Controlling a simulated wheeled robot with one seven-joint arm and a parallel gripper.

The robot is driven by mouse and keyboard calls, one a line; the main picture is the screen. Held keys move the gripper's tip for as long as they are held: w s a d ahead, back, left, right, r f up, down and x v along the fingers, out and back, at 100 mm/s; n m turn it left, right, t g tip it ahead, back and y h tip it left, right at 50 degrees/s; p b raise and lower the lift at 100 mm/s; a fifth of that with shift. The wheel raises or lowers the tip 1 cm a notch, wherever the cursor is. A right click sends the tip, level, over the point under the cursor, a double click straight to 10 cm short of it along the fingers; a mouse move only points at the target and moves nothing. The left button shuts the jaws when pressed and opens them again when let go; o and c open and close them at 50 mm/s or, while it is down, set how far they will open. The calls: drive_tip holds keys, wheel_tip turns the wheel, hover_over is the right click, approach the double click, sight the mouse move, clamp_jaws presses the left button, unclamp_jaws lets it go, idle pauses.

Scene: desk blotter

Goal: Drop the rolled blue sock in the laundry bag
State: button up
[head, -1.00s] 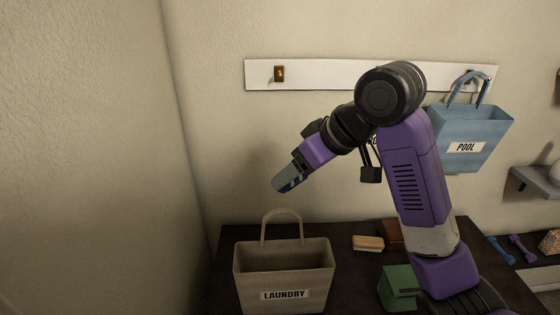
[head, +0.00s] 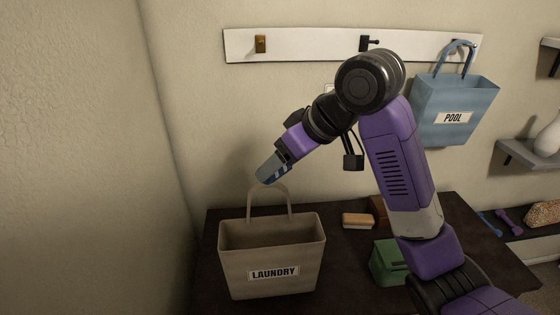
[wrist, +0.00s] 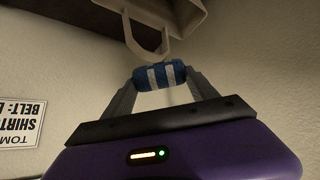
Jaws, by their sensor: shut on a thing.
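The rolled blue sock (wrist: 160,76), dark blue with pale stripes, is held between the two fingers of my gripper (wrist: 160,80) in the wrist view. In the head view my gripper (head: 272,171) is at the top of the laundry bag's handle, and only a little blue shows between its fingers. The laundry bag (head: 271,255) is beige, upright and open-topped on the dark desk, with a label reading LAUNDRY. In the wrist view the bag (wrist: 180,12) and its handle are just beyond the sock. I cannot tell whether the sock touches the handle.
A blue POOL bag (head: 453,100) hangs from the white hook rail (head: 300,46) at the right. A green box (head: 388,264) and a tan-topped brush (head: 357,220) lie on the desk (head: 340,285) right of the laundry bag. A wall stands close on the left.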

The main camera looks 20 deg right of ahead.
drive_tip(key=o, duration=1.4)
drive_tip(key=v, duration=0.7)
drive_tip(key=shift+s+r, duration=0.2)
drive_tip(key=shift+r, duration=0.1)
drive_tip(key=shift+d, duration=0.2)
